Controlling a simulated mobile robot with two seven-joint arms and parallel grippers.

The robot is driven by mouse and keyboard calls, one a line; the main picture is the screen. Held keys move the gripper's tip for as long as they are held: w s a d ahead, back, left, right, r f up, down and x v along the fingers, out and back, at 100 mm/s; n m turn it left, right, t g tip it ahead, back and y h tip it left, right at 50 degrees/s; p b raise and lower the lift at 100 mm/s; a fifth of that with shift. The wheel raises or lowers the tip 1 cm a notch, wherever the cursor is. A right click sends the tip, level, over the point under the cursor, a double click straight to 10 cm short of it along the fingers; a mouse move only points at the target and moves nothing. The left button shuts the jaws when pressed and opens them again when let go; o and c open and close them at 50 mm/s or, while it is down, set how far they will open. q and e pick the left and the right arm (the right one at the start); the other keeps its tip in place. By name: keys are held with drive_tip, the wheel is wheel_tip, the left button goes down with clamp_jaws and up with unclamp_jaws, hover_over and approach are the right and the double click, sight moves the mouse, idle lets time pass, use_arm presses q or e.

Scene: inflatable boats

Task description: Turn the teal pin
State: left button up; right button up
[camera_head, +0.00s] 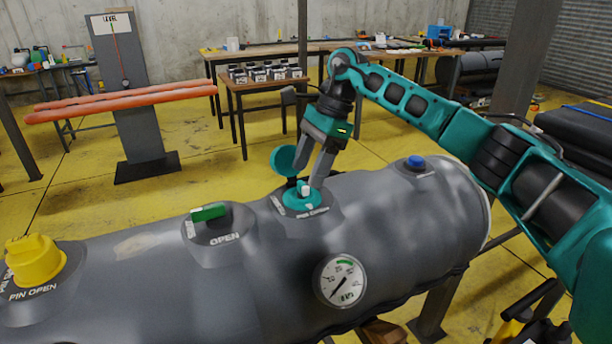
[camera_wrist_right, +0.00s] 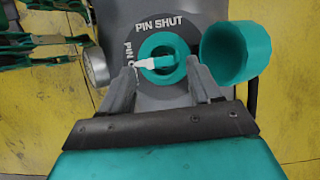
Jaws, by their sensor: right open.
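The teal pin sits inside a round teal valve collar (camera_head: 303,199) on the grey tube. In the right wrist view the pin (camera_wrist_right: 160,64) has a white bar pointing left, towards a partly hidden label starting "PIN O". The "PIN SHUT" label is above it. The teal cap (camera_wrist_right: 237,50) is swung open to the right of the valve; in the head view the cap (camera_head: 284,160) stands behind it. My right gripper (camera_head: 308,176) is open and points down at the valve, one finger on each side of the pin. Contact cannot be told. My left gripper is out of view.
The tube also carries a green-handled valve (camera_head: 210,212) marked open, a yellow cap (camera_head: 35,260), a blue button (camera_head: 416,162) and a pressure gauge (camera_head: 341,280). A level stand (camera_head: 128,85) with orange bars and worktables (camera_head: 262,88) stand behind on the yellow floor.

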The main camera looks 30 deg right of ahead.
drive_tip(key=v, duration=1)
